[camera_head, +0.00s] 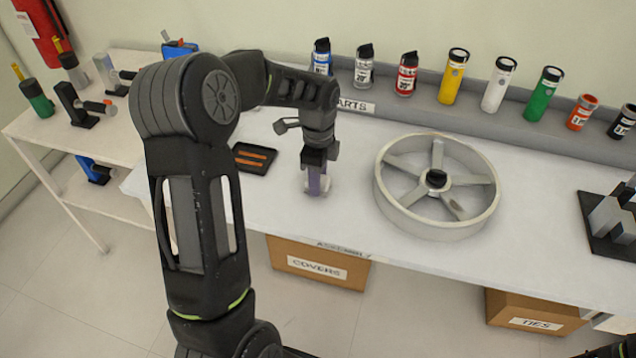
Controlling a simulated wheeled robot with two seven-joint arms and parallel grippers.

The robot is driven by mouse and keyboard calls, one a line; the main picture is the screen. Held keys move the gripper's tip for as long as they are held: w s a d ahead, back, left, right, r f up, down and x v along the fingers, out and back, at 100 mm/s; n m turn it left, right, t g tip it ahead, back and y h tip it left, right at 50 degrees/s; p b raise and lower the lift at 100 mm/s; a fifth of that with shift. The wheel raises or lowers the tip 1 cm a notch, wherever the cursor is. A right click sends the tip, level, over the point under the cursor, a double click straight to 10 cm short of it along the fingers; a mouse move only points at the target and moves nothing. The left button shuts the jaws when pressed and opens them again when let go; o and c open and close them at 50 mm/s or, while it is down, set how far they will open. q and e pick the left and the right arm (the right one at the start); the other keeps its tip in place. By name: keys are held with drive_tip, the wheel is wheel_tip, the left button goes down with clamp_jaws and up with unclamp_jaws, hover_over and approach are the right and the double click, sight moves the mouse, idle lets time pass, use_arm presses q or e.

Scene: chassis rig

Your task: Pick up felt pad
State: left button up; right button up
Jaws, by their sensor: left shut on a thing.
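My left gripper (316,187) points down just above the white table, left of the spoked wheel. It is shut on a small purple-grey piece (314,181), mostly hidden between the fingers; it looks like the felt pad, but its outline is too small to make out. A black tray (243,167) with orange-brown strips lies on the table left of the gripper, apart from it. My right gripper is not in view.
A grey spoked wheel (382,191) lies on the table close to the gripper's right. Several bottles and cans, such as a yellow one (453,77), stand on the back ledge. A dark fixture (608,236) sits at far right. The table between wheel and fixture is clear.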

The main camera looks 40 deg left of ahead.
use_arm(q)
clamp_jaws()
drive_tip(key=shift+r, duration=0.15)
wheel_tip(320, 180, up, 10)
drive_tip(key=shift+f+b, duration=0.1)
drive_tip(key=shift+b, duration=0.5)
